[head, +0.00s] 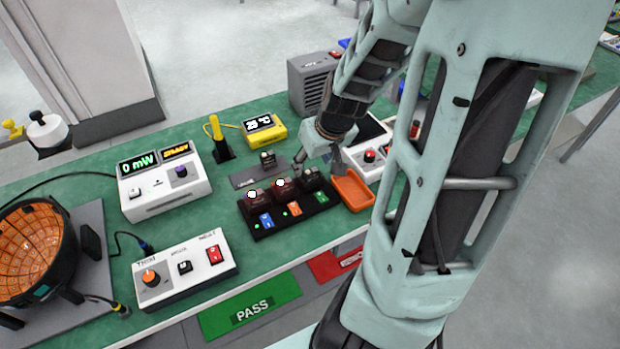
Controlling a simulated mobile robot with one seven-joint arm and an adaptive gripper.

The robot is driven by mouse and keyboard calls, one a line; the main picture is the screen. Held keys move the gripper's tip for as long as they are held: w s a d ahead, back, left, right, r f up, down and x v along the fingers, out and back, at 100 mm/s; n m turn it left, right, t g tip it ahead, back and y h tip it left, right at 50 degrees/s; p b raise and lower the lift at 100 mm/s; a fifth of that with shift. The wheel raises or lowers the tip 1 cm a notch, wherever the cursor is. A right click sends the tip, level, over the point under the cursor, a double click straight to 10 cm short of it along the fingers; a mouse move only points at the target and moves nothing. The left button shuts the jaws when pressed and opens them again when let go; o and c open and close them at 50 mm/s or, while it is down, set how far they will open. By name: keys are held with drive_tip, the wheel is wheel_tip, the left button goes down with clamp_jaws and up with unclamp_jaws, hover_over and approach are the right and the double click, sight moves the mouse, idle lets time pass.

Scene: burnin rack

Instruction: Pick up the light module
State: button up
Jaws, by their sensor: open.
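A black rack (292,218) stands on the green bench, with three small dark modules along its back edge. The left module (254,199) and middle module (283,187) each show a bright white dome, above a blue and an orange label. The right module (311,179), above a green label, shows no bright dome. Another small module (268,159) stands on a dark grey plate (246,177) behind the rack. I cannot tell for sure which one is the light module. My gripper (317,163) is open and points down over the right module, with its fingers apart; contact cannot be told.
An orange tray (352,190) lies right of the rack. A power meter (163,186) and a white control box (183,269) stand left. A yellow display (264,129) and grey box (310,82) are behind. A green PASS bin (250,308) lies in front. My arm hides the bench's right part.

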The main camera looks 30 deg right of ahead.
sight(310, 169)
drive_tip(key=b+x, duration=0.1)
drive_tip(key=x, duration=0.3)
drive_tip(key=shift+w+d+f+b, duration=0.1)
drive_tip(key=shift+d+f+b, duration=0.1)
drive_tip(key=shift+f+b, duration=0.15)
drive_tip(key=shift+c, duration=0.6)
drive_tip(key=c, duration=1.1)
drive_tip(key=shift+r, duration=0.15)
